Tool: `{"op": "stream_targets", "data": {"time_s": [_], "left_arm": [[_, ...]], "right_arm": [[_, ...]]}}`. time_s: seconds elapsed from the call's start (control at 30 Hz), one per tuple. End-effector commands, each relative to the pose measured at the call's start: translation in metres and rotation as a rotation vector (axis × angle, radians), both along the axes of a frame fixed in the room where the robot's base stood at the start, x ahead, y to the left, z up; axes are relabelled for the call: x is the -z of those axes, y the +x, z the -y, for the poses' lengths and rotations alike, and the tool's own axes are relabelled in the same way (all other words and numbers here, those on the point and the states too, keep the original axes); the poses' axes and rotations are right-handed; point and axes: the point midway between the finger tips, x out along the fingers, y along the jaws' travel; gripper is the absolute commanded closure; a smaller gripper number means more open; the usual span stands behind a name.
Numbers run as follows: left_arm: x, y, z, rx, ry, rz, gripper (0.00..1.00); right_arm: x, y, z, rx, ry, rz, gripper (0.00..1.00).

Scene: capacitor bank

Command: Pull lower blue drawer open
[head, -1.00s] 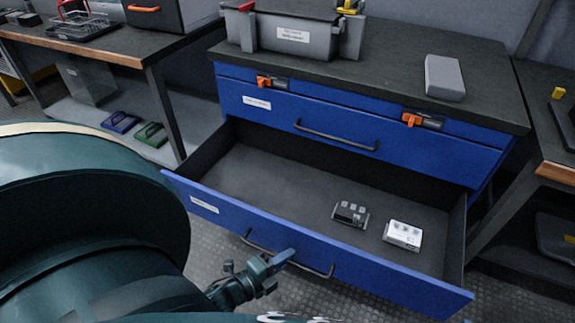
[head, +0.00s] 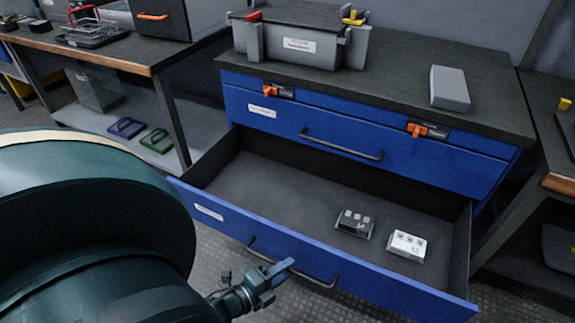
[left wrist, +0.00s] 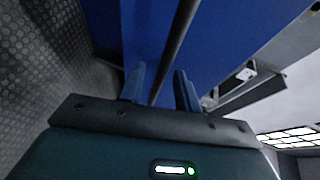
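The lower blue drawer (head: 207,212) is pulled far out of the blue cabinet, its dark inside showing. Its dark bar handle (head: 319,280) is on the front face. My left gripper (head: 279,270) is at the left part of this handle. In the left wrist view, the two fingers of the left gripper (left wrist: 160,77) stand apart, with the handle bar (left wrist: 172,55) running between them and gaps beside it. The left gripper looks open around the bar; contact cannot be told. My right gripper is not in view.
A dark block (head: 355,223) and a white block (head: 407,246) lie in the drawer. The upper drawer (head: 270,122) is shut, with orange latches above it. A grey bin (head: 300,48) and a grey box (head: 450,88) stand on the cabinet top. A workbench (head: 133,62) is at left.

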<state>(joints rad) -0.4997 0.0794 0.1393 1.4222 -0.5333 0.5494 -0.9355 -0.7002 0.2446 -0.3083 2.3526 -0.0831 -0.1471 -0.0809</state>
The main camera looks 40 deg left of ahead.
Motion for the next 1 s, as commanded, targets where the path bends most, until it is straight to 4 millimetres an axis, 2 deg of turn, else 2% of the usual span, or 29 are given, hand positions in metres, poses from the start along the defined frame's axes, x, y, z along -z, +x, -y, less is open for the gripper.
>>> {"op": "stream_targets", "data": {"time_s": [0.3, 0.5, 0.7, 1.0], "left_arm": [[-0.014, -0.069, -0.012, -0.002, 0.0, -0.004, 0.67], [-0.02, -0.101, -0.017, -0.002, 0.001, -0.001, 0.67], [-0.022, -0.113, -0.019, -0.001, -0.001, 0.002, 0.67], [-0.022, -0.113, -0.019, -0.001, 0.0, 0.001, 0.67]], "right_arm": [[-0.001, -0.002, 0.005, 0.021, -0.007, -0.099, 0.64], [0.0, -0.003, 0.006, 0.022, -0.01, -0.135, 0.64], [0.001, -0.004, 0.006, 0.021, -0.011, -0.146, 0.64], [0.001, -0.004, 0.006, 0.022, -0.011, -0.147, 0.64]]}}
